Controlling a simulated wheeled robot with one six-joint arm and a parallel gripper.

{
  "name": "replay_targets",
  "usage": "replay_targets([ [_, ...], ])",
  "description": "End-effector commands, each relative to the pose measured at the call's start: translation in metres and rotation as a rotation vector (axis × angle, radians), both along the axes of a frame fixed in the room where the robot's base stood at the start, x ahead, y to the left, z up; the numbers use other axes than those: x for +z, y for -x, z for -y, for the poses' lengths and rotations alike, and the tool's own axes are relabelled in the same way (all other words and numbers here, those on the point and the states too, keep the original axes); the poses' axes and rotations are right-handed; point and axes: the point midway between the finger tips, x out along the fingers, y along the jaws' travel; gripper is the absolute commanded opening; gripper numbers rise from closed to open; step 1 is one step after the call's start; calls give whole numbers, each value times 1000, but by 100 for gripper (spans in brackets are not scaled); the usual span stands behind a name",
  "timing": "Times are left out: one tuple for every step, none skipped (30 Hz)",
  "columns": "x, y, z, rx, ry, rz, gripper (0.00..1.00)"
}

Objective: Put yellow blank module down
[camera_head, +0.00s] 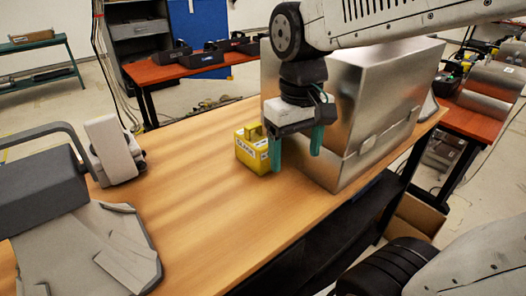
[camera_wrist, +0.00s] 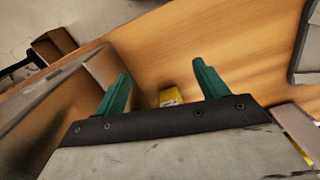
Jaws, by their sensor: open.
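The yellow blank module (camera_head: 251,157), a boxy block with a dark-lettered white label and a raised top part, stands upright on the wooden table (camera_head: 190,185). My gripper (camera_head: 297,147) points down just right of it, with its two green fingers spread and nothing seen between them in the head view. The left finger looks close to the module; I cannot tell whether they touch. In the wrist view the open gripper (camera_wrist: 162,88) shows both fingers, and a small part of the yellow module (camera_wrist: 170,97) shows past the palm edge. The palm hides the rest.
A large metallic case (camera_head: 385,105) stands close on the right of my gripper. A grey device (camera_head: 115,150) stands on the table's left side. The table between is clear. Dark trays (camera_head: 205,55) sit on a red table behind.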

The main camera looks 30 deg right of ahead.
Motion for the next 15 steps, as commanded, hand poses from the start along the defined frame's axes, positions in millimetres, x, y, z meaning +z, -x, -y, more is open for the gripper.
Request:
replay_targets([
  [1,-23,-1,12,-1,-19,73],
  [2,-36,-2,21,-1,-25,73],
  [2,-53,-3,33,-1,-31,73],
  [3,-66,-4,42,-2,-35,73],
  [3,-78,-4,51,-2,-38,73],
  [4,-94,-5,64,-4,-39,73],
  [4,-106,-6,74,-4,-39,73],
  [4,-116,-7,82,-4,-38,73],
  [5,-129,-7,94,-5,-34,73],
  [6,-138,-8,103,-5,-29,73],
  [8,-146,-8,110,-5,-23,73],
  [10,-156,-9,121,-6,-13,73],
  [14,-163,-9,129,-6,-2,73],
  [19,-168,-9,137,-5,11,73],
  [23,-171,-9,145,-5,26,73],
])
